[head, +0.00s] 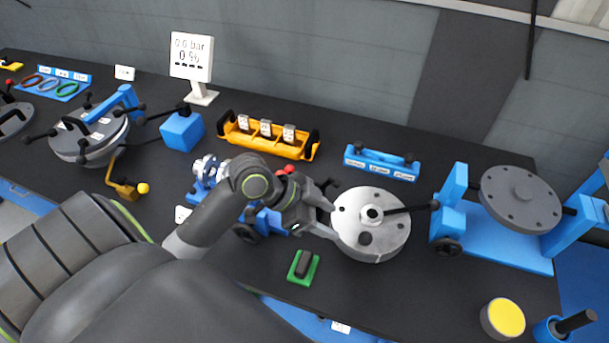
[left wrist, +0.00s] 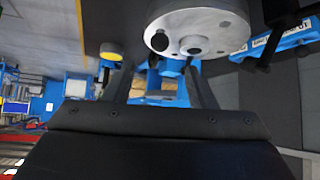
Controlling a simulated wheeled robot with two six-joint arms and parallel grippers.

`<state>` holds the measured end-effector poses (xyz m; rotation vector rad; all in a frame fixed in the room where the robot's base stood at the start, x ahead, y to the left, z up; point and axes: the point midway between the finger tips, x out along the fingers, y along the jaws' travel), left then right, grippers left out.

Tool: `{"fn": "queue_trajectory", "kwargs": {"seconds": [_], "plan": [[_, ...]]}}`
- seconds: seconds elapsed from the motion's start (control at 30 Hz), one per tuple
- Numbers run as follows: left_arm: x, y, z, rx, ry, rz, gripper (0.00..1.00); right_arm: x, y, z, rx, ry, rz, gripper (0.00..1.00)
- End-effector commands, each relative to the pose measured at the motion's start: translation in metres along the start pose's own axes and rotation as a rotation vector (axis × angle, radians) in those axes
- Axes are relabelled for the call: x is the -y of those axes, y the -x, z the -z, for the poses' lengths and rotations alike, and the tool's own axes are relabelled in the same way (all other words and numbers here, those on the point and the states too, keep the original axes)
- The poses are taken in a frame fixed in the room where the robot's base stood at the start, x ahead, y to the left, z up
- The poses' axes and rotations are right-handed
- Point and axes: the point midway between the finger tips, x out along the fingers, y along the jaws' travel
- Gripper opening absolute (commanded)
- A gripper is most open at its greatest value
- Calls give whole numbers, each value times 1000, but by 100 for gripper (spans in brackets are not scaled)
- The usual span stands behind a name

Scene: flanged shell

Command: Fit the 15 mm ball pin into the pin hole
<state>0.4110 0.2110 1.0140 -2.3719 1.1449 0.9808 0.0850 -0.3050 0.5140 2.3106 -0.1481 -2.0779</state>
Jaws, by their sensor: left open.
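A blue rack (head: 381,164) with small white labels and dark-knobbed pins (head: 409,158) stands behind the grey flanged disc. The labels are too small to read, so I cannot tell which pin is the 15 mm one. The rack also shows at the right of the left wrist view (left wrist: 262,48). The grey disc (head: 383,240) has several holes, a central boss and a black lever. I cannot tell which hole is the pin hole. My left gripper (head: 332,222) is open and empty at the disc's left edge; its spread fingers also show in the left wrist view (left wrist: 160,75). My right gripper is out of view.
A blue stand (head: 500,235) with a dark grey round plate (head: 521,198) is to the right. A green block (head: 303,266) lies in front. An orange tray (head: 268,142) stands behind my arm. A yellow-topped cylinder (head: 503,318) is at the front right. The bench between is clear.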

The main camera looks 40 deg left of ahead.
Motion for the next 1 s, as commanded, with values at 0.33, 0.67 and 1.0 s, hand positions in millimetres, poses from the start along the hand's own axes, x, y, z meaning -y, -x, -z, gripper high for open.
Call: {"fn": "queue_trajectory", "kwargs": {"seconds": [0.33,0.67,1.0], "plan": [[0,40,-1,5,-3,2,51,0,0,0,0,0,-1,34],[0,60,0,2,-1,1,51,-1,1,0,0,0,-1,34],[0,63,0,0,1,-1,51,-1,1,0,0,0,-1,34]]}}
